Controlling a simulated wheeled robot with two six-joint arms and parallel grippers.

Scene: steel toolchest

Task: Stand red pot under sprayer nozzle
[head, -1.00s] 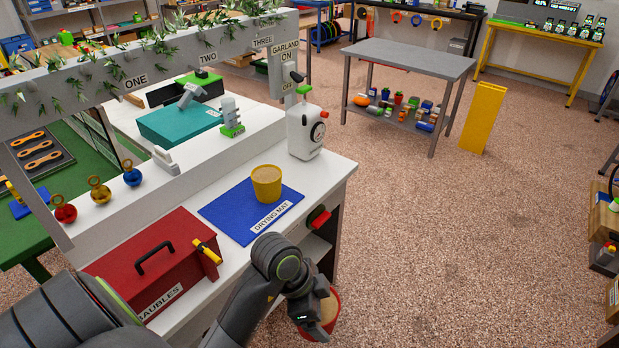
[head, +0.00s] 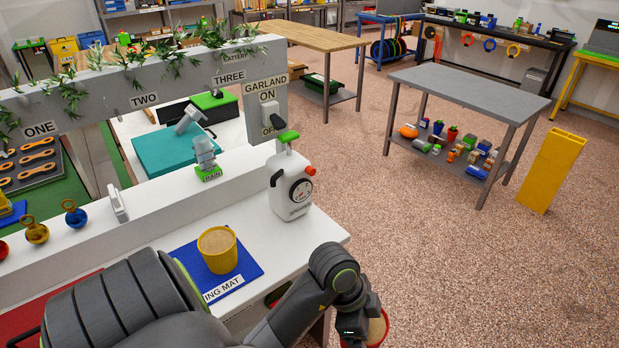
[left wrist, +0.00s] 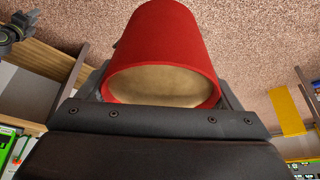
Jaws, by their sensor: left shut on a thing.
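The red pot (head: 378,328) is at the bottom of the head view, off the front of the bench and partly hidden by my left gripper (head: 360,328). The left wrist view shows the red pot (left wrist: 160,45) large, with its pale inside, held between the fingers of my shut left gripper. The white sprayer (head: 291,195) stands on the bench's right end, with a round dial, a green top and a red nozzle (head: 310,171) pointing right.
A yellow pot (head: 217,252) stands on the blue drying mat (head: 252,270), left of the sprayer. The white bench (head: 325,238) ends just right of the sprayer. A grey table (head: 470,90) and a yellow post (head: 552,172) stand beyond, with open floor between.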

